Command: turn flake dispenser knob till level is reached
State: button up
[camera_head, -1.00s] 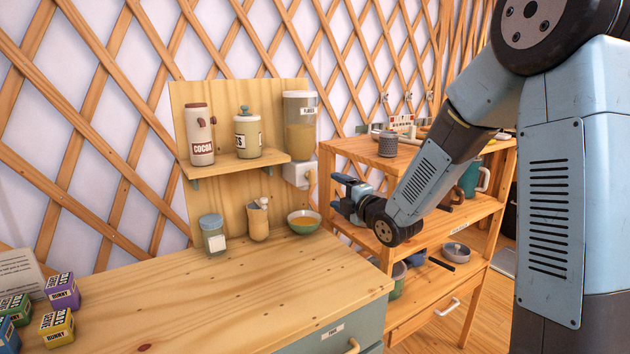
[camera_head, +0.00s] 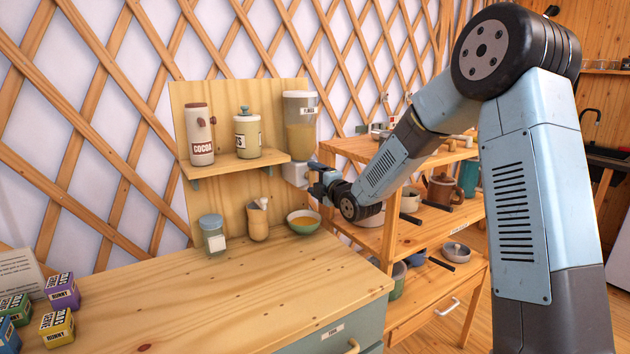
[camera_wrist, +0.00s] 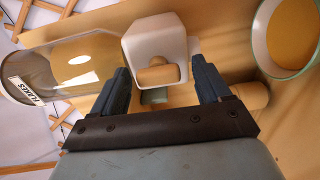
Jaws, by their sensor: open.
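The flake dispenser (camera_head: 300,122) is a clear container labelled "FLAKES" on the wooden back panel, with tan flakes in its lower part. Its white outlet block (camera_head: 294,173) is below it. In the wrist view the container (camera_wrist: 70,72) lies at left and the block (camera_wrist: 155,38) at the top middle. The wooden knob (camera_wrist: 158,73) on the block shows between my open fingers, apart from both. My gripper (camera_head: 314,180) is at the right of the block in the head view. A bowl with tan contents (camera_head: 303,222) stands below the outlet; its rim also shows in the wrist view (camera_wrist: 262,62).
A cocoa jar (camera_head: 201,140) and an oats-type jar (camera_head: 247,135) stand on the small shelf (camera_head: 235,160). A glass jar (camera_head: 213,236) and a wooden pot (camera_head: 258,222) stand on the counter. A wooden shelf unit (camera_head: 389,240) is close beside my arm.

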jog(key=c, duration=1)
jog(key=shift+c, duration=0.2)
jog(key=shift+f+m, duration=0.1)
jog(key=shift+m, duration=0.2)
jog(key=m, duration=0.3)
jog(key=shift+s+m, duration=0.1)
jog(key=shift+m, duration=0.2)
jog(key=m, duration=0.4)
jog(key=shift+f, duration=0.1)
jog(key=m, duration=0.5)
jog(key=shift+m, duration=2.2)
